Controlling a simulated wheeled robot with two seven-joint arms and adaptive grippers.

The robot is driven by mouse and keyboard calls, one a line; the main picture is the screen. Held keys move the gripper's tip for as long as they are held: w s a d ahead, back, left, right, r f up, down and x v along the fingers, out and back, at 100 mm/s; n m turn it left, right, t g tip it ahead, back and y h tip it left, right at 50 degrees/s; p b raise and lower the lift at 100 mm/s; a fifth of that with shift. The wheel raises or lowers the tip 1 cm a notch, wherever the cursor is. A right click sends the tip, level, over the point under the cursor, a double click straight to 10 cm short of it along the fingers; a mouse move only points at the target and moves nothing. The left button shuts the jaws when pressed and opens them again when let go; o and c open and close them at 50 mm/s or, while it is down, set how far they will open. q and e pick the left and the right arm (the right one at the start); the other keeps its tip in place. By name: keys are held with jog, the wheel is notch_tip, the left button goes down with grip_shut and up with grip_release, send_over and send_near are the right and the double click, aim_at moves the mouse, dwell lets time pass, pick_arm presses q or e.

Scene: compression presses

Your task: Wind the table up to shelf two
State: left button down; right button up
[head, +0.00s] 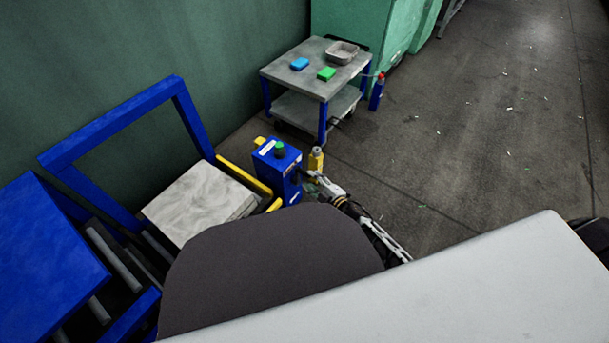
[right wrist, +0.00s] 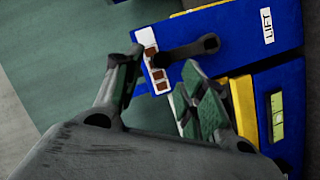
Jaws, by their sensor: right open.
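The blue lift box (head: 278,172) with a green knob on top stands at the centre of the head view, beside a pale grey slab (head: 195,205) that lies between yellow rails. In the right wrist view the blue box (right wrist: 245,35) carries a LIFT label and a dark crank handle (right wrist: 187,50). My right gripper (head: 312,181) is at the box's right side. In the wrist view its fingers are spread and empty (right wrist: 162,68), with the crank close to the fingertips; I cannot tell if they touch. My left gripper is not in view.
A blue frame (head: 110,120) and a blue-topped unit (head: 45,240) with rollers stand at left. A trolley (head: 290,75) behind holds a blue block, a green block and a grey tray. A yellow object (head: 316,160) stands near my gripper.

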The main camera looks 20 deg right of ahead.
aim_at(308, 176)
jog(key=shift+b+x, duration=1.15)
jog(key=shift+x, duration=1.8)
jog(key=shift+c, duration=0.5)
grip_shut()
